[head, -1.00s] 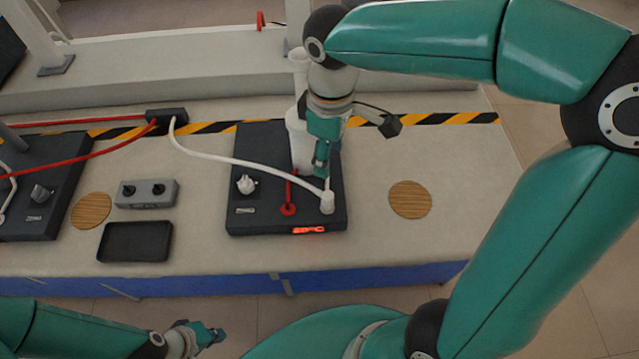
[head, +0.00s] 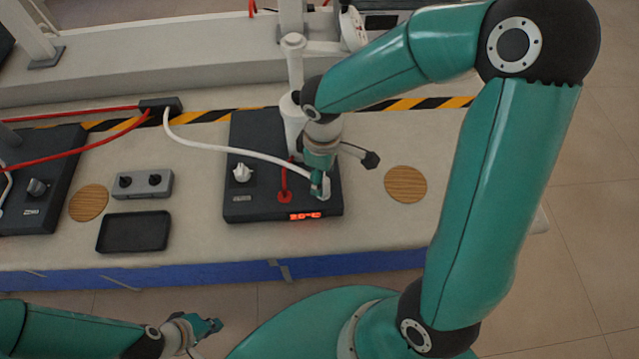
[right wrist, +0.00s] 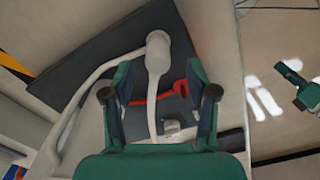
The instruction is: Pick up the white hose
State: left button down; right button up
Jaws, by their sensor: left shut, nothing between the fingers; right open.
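The white hose (head: 240,152) arcs from a small black box (head: 160,106) on the bench to the front right of a dark hotplate (head: 262,205). Its end is partly covered by my right gripper (head: 319,184), which points down there. In the right wrist view my right gripper (right wrist: 157,85) is open, with a finger on each side. The white end piece (right wrist: 158,52) shows between and just beyond its fingertips; I cannot tell whether they touch it. My left gripper (head: 208,326) is shut and empty, low in front of the bench.
A tall white post (head: 294,75) stands close behind my right gripper. The hotplate carries a white knob (head: 242,173), a red fitting (head: 284,196) and a lit red display (head: 305,216). A cork disc (head: 405,184) lies to the right, a black tray (head: 133,232) to the left.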

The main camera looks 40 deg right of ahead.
notch_tip(320, 180, down, 4)
jog(key=shift+w+d+r, duration=0.1)
jog(key=shift+r, duration=0.15)
grip_shut()
jog(key=shift+r, duration=0.1)
notch_tip(320, 180, up, 24)
jog(key=p, duration=0.4)
jog(key=shift+r, duration=0.25)
dwell(0.9)
